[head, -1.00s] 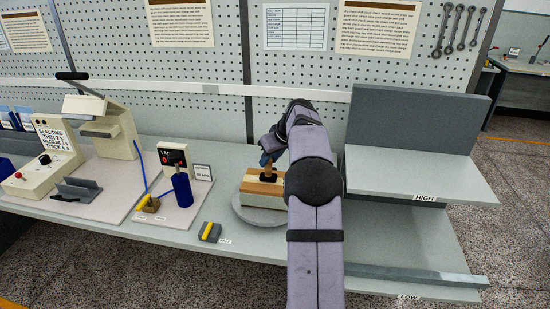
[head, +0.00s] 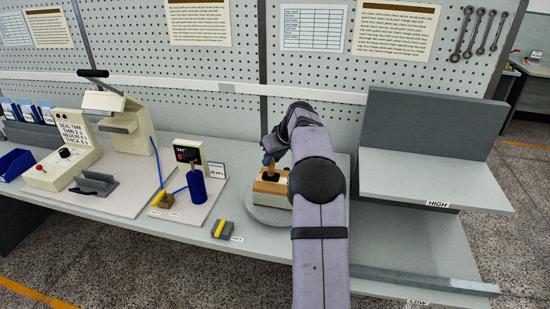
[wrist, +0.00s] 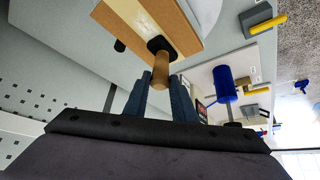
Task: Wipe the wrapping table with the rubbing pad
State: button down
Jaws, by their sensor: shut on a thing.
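A block with tan bands and a cream band (head: 265,187), seemingly the wrapping table, sits on a round grey disc (head: 262,215) on the bench. In the wrist view its tan face (wrist: 135,20) fills the top middle. The rubbing pad, a small black base with a wooden handle (wrist: 160,70), stands on the block; contact is hard to judge. My gripper (wrist: 166,90) is shut on the handle, one blue finger on each side. In the head view my gripper (head: 270,160) is over the block, and my arm hides the block's right part.
A grey block with a yellow stripe (head: 222,229) lies left of the disc. A blue cylinder (head: 197,188) and a gauge box (head: 187,152) stand farther left, beside a sealing machine (head: 115,120). A two-level shelf (head: 430,178) stands to the right.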

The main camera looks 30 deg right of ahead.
jog(key=shift+w+a, duration=0.1)
jog(key=shift+w+a+f+p, duration=0.2)
jog(key=shift+w+a+p, duration=0.75)
jog(key=shift+w+a, duration=0.3)
jog(key=shift+s, duration=0.1)
jog(key=shift+s+d, duration=0.5)
jog(key=shift+s+d+r+b, duration=0.2)
jog(key=shift+s+d+b, duration=0.4)
jog(key=shift+s+d, duration=0.25)
jog(key=shift+s+d+b, duration=0.65)
jog(key=shift+s+d, duration=0.55)
jog(key=shift+d, duration=0.1)
